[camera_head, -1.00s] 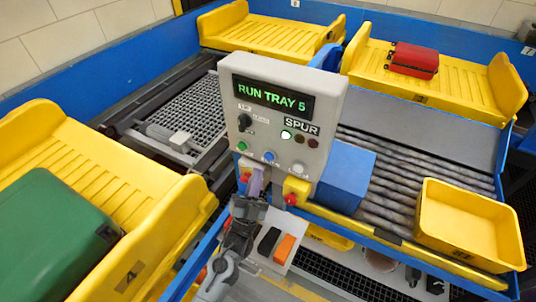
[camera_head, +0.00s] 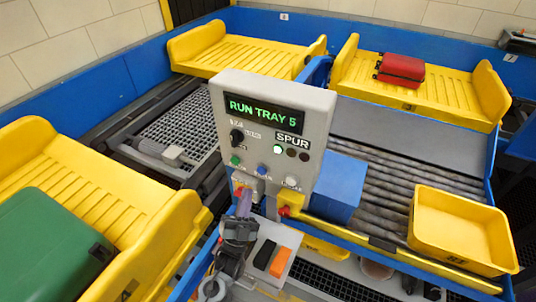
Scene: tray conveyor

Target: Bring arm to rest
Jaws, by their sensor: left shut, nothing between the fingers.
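My left gripper (camera_head: 243,208) is in the lower middle of the head view, just below and in front of the grey control box. It is shut and empty, its fingers pointing up toward the box's underside. It looks apart from the box, though the gap is hard to judge. The control box (camera_head: 228,86) has a screen reading "RUN TRAY 5", a black knob (camera_head: 237,136), a lit lamp beside "SPUR", and green, blue and white buttons. My right gripper is not in view.
A ledge with a black and an orange block (camera_head: 280,262) lies right of my gripper. A yellow tray (camera_head: 160,210) with a green suitcase (camera_head: 50,250) is left. A blue box (camera_head: 338,186) and yellow bin (camera_head: 462,262) are right; a red suitcase (camera_head: 401,68) lies on a far tray.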

